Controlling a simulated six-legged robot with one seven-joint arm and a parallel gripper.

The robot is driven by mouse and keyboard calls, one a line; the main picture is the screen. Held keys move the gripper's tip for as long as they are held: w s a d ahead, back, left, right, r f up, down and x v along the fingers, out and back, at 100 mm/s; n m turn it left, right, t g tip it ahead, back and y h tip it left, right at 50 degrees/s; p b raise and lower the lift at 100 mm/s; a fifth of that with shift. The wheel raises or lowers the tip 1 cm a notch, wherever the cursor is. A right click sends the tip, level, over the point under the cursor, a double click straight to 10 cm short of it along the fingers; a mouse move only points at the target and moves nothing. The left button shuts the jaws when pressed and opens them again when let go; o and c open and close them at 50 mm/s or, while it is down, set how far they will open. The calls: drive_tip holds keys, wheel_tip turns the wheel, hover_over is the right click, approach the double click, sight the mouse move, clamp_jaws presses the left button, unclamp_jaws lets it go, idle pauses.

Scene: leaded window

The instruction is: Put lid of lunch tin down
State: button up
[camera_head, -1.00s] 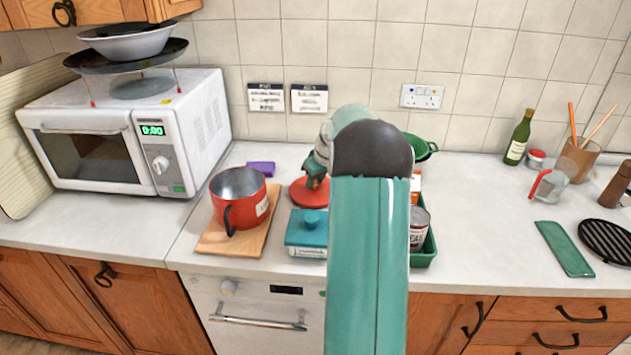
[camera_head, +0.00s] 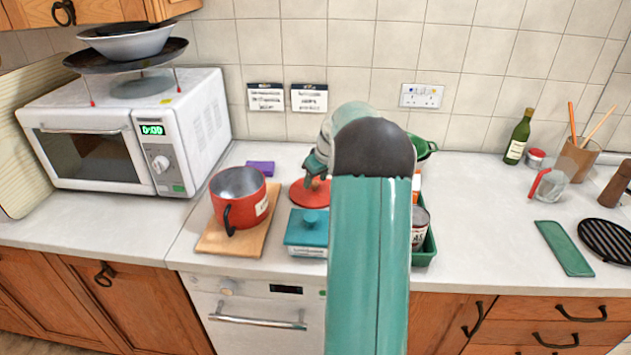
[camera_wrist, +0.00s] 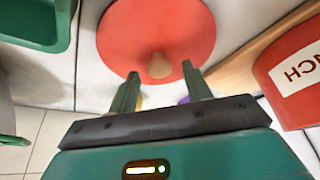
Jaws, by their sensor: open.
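The round red lid (camera_head: 302,199) lies on the white worktop, beyond the teal butter dish. In the wrist view the lid (camera_wrist: 125,30) shows its tan knob (camera_wrist: 159,66). The red lunch tin (camera_head: 230,205) stands uncovered on a wooden board to the left; part of its label and side (camera_wrist: 285,85) shows at the right of the wrist view. My gripper (camera_head: 315,177) is at the lid, partly hidden behind my own arm in the head view. In the wrist view my gripper (camera_wrist: 160,72) is open, with its fingertips apart on either side of the knob.
The teal dish (camera_head: 305,238) stands just in front of the lid. A purple block (camera_head: 261,168) lies behind the tin. A green crate (camera_head: 426,252) with a can is right of my arm. Free worktop lies farther right, before the bottle (camera_head: 518,140).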

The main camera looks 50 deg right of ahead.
drive_tip(key=v, duration=1.1)
drive_tip(key=s+a+r, duration=0.1)
drive_tip(key=a+r, duration=0.2)
drive_tip(key=a, duration=0.6)
drive_tip(key=s+a+r, duration=0.1)
drive_tip(key=a+r, duration=0.1)
drive_tip(key=a, duration=0.8)
drive_tip(key=s+a+r, duration=0.2)
drive_tip(key=a+r, duration=0.1)
drive_tip(key=a, duration=0.6)
drive_tip(key=s+a+f, duration=0.2)
drive_tip(key=s+a, duration=0.5)
drive_tip(key=a, duration=0.1)
drive_tip(key=s+a+f+n+t, duration=0.1)
drive_tip(key=s+a+f, duration=0.1)
drive_tip(key=s+a, duration=0.6)
drive_tip(key=shift+s+a+f, duration=0.2)
drive_tip(key=shift+a+f, duration=0.1)
drive_tip(key=shift+s+d, duration=0.1)
